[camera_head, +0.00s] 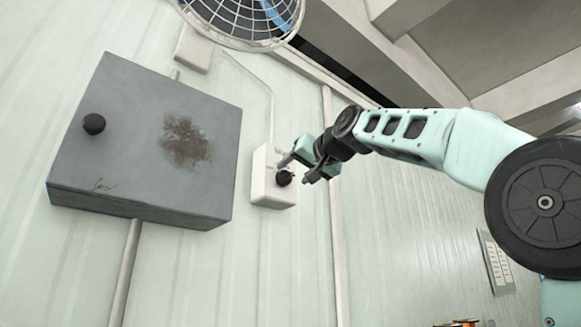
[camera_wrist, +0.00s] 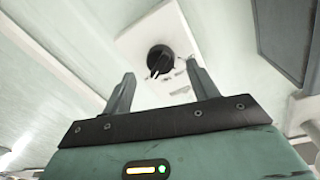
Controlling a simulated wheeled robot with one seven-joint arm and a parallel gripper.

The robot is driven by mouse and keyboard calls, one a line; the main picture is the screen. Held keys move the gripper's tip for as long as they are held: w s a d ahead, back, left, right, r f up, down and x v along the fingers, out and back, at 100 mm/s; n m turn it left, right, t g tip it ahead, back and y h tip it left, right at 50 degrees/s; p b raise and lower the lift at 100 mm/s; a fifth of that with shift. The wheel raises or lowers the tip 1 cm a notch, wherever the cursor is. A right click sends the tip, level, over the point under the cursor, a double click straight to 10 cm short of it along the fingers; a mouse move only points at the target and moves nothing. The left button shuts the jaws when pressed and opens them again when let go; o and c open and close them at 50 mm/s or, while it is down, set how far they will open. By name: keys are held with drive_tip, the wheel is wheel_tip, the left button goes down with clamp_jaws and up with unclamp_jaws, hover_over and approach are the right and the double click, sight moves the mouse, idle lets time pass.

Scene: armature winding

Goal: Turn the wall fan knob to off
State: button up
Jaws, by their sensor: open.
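The wall fan knob (camera_wrist: 160,60) is a round black dial with a raised grip on a white wall box (camera_wrist: 138,42). In the head view the knob (camera_head: 284,178) shows on the white box (camera_head: 262,186), below the wall fan (camera_head: 243,14). My gripper (camera_wrist: 160,82) is open, with its two fingers apart. In the wrist view the knob lies just beyond the fingertips, roughly centred between them. In the head view my gripper (camera_head: 296,170) is close to the knob and partly covers the box. I cannot tell whether a finger touches the knob.
A grey metal cabinet (camera_head: 130,150) with a black round handle stands out from the wall left of the box. A thin conduit (camera_head: 271,110) runs up from the box. A vertical trim strip (camera_head: 335,200) is to the right. The wall below the box is clear.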

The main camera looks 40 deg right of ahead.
sight(289, 175)
drive_tip(key=shift+w+d+p, duration=0.1)
drive_tip(key=shift+w+p, duration=0.4)
drive_tip(key=shift+w, duration=1.15)
drive_tip(key=c, duration=1)
